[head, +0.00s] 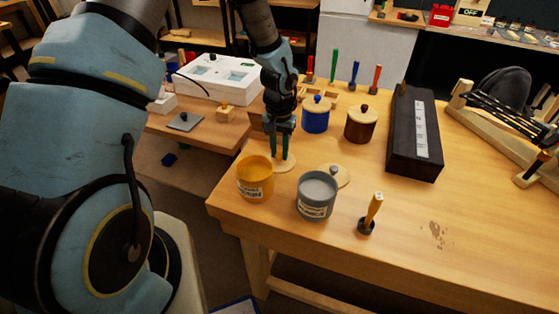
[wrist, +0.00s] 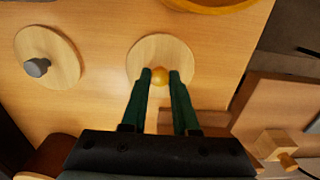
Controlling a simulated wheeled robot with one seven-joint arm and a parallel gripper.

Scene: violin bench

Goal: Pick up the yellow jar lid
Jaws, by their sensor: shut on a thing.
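The yellow jar lid (wrist: 150,50) is a round pale wooden disc with a yellow knob (wrist: 160,77) in its middle. In the head view the lid (head: 285,166) is at the table's left edge, just behind the open yellow jar (head: 255,181). My gripper (wrist: 160,74) points down with its green fingers shut on the knob. In the head view my gripper (head: 279,157) stands over the lid and hides part of it. The lid is at or very near the tabletop; I cannot tell if there is a gap.
An open grey jar (head: 317,198) stands right of the yellow jar, its grey-knobbed lid (head: 337,175) flat behind it. Lidded blue (head: 316,117) and brown (head: 360,125) jars stand farther back.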

